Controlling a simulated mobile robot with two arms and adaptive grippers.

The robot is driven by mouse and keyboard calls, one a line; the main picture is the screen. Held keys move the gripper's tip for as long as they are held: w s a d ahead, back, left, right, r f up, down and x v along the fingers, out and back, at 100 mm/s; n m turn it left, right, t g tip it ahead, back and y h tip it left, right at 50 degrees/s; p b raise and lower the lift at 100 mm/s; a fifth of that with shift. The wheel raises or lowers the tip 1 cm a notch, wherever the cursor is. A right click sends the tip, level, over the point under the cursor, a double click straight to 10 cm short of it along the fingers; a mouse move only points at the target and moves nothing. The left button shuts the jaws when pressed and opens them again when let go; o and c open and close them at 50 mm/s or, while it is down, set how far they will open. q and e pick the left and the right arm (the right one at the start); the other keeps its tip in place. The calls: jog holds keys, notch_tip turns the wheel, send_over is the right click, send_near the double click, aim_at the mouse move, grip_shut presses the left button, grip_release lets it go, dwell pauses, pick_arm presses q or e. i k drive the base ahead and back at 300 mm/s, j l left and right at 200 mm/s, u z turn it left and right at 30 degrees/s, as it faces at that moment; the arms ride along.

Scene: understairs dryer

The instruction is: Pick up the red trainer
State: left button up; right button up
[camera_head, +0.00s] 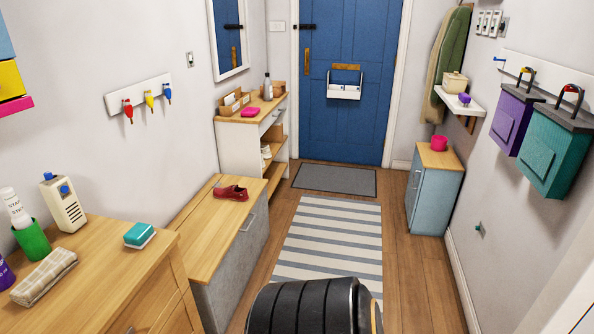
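The red trainer (231,193) lies on the wooden top of a low grey bench (196,232), left of the middle of the camera_head view. It sits near the bench's far end. Nothing covers it, and no gripper is near it. Only one trainer shows there. Neither of my grippers is in view. A black ribbed part at the bottom middle of the view looks like part of my own body.
A wooden cabinet (110,272) stands at the near left, with a sponge (138,235) on top. A striped rug (330,240) covers the aisle right of the bench. A shelf unit (240,148) stands beyond the bench, and a blue cabinet (433,191) stands at right.

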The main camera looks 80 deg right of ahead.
aim_at(235, 192)
jog(key=z, duration=2.15)
jog(key=i+l+z, duration=0.25)
jog(key=i, duration=0.15)
jog(key=i+l+z, duration=0.3)
jog(key=i+z, duration=0.3)
jog(key=i, duration=1.75)
